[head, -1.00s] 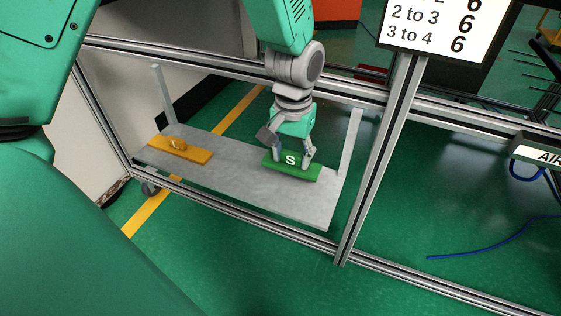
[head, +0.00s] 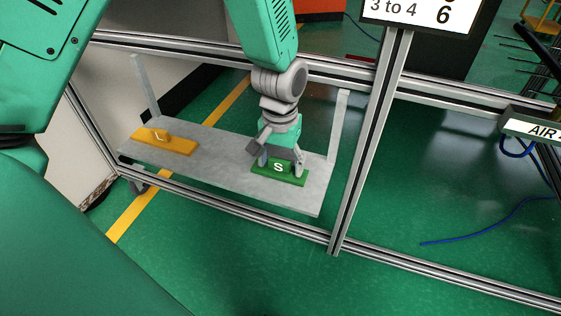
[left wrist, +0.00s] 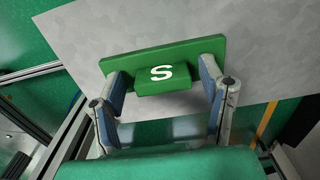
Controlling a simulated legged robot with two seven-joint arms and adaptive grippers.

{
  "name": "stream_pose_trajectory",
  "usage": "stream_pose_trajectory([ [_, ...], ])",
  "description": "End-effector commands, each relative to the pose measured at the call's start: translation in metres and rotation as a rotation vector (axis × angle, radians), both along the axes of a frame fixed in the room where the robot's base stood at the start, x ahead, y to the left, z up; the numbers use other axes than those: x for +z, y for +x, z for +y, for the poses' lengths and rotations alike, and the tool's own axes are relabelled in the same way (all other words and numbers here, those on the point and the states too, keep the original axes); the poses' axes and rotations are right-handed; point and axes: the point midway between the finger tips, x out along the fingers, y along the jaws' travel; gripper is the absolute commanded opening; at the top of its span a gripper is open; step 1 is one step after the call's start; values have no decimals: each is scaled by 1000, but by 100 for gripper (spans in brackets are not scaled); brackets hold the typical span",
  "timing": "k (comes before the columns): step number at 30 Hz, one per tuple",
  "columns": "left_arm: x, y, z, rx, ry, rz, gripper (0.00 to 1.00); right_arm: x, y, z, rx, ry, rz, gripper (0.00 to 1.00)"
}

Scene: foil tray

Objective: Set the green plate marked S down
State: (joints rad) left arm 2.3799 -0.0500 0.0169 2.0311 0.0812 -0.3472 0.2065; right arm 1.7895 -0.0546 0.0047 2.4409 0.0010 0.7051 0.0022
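The green plate marked S (head: 279,172) lies on the grey shelf (head: 215,165), near its right end. In the left wrist view, the green plate (left wrist: 160,52) has a raised block with a white S. My left gripper (head: 281,166) is over it, with one finger on each side of the block. In the left wrist view, the fingers (left wrist: 163,86) stand apart from the block, with a gap on both sides, so the gripper looks open. The plate looks flat on the shelf; its underside is hidden. My right gripper is not in view.
An orange plate marked L (head: 163,142) lies at the shelf's left end. Grey uprights (head: 338,122) stand at both shelf ends. Metal frame rails (head: 372,130) run behind, in front and to the right. The shelf between the two plates is bare.

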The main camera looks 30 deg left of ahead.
Motion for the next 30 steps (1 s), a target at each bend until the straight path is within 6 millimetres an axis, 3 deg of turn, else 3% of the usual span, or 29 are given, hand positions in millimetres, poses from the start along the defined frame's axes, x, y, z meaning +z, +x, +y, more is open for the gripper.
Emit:
stream_pose_trajectory([
  [8,10,1,0,0,0,-3,63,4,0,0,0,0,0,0],
  [21,98,1,0,0,0,-3,63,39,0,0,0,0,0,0],
  [30,121,1,0,0,0,0,63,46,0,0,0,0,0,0],
])
